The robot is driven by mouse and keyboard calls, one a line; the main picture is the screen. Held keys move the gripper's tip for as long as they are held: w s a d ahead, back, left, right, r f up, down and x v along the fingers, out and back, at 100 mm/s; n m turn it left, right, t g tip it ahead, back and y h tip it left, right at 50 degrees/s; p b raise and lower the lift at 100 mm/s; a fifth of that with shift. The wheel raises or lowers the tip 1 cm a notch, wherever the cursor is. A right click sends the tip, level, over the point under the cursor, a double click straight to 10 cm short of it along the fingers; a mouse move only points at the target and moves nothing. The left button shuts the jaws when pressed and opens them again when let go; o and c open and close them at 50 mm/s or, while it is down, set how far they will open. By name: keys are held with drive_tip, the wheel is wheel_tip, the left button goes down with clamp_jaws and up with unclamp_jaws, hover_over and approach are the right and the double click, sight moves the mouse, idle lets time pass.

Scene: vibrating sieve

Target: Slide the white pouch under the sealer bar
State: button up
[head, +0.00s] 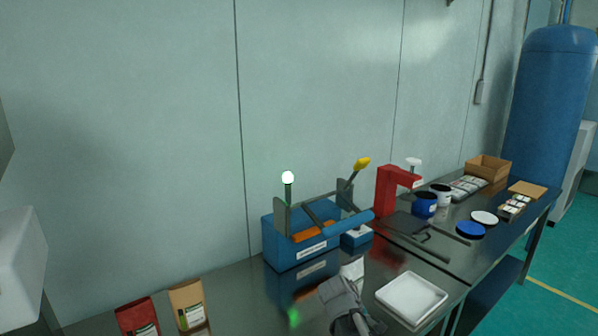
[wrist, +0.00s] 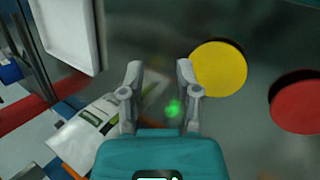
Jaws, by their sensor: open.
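The white pouch (head: 353,270) is in front of the blue sealer, just beyond my gripper (head: 357,317) in the head view. In the wrist view the pouch (wrist: 92,121) has a green and dark label and lies left of my gripper (wrist: 159,70), partly hidden behind the left finger. The fingers are spread and nothing is clearly held between them. The blue sealer (head: 291,252) stands against the wall side of the table.
A white tray (head: 411,297) lies right of my gripper. A red stand (head: 386,190) is beyond the sealer. Brown (head: 187,304) and red (head: 138,316) pouches stand at left. Yellow (wrist: 218,69) and red (wrist: 297,103) discs show in the wrist view.

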drive_tip(key=s+m+y, duration=0.1)
drive_tip(key=s+m, duration=0.1)
drive_tip(key=s+m+g+y+p, duration=0.1)
drive_tip(key=s+m+y, duration=0.1)
drive_tip(key=s+m, duration=0.1)
drive_tip(key=s+m+y+p, duration=0.1)
drive_tip(key=s+m, duration=0.1)
drive_tip(key=shift+s+a+m+g+y, duration=0.3)
drive_tip(key=shift+s+m+g+y, duration=0.05)
drive_tip(key=shift+m+g+y, duration=0.05)
drive_tip(key=shift+s+a+r+m+y, duration=0.1)
drive_tip(key=shift+s+a+m+y, duration=0.1)
drive_tip(key=shift+s+m+y, duration=0.35)
drive_tip(key=shift+w, duration=0.15)
clamp_jaws()
drive_tip(key=shift+d, duration=0.1)
